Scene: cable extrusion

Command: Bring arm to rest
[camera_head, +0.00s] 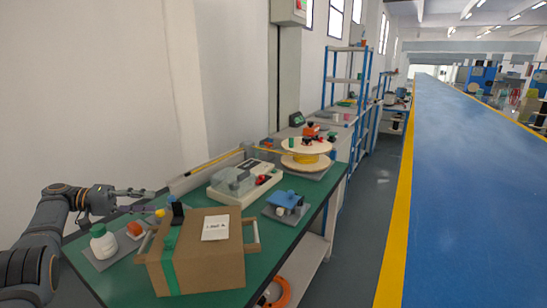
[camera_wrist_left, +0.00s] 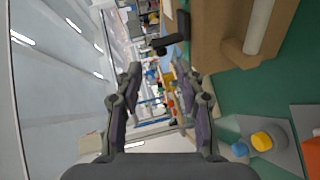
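My left arm comes in from the left in the head view. Its gripper (camera_head: 140,201) is held above the near left end of the green workbench (camera_head: 280,226), beside the wall. In the left wrist view the two fingers of the left gripper (camera_wrist_left: 160,76) stand apart with nothing between them. The wrist picture is turned sideways, with the cardboard box (camera_wrist_left: 232,25) at upper right and the bench top (camera_wrist_left: 264,85) at right. My right arm and gripper do not show in either view.
The cardboard box (camera_head: 205,264) stands at the bench's front, with a white bottle (camera_head: 103,241) and an orange-red item (camera_head: 134,228) on a grey mat to its left. A beige machine (camera_head: 241,184), blue device (camera_head: 286,202) and cable spool (camera_head: 305,157) stand farther back. The blue floor (camera_head: 465,180) at right is clear.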

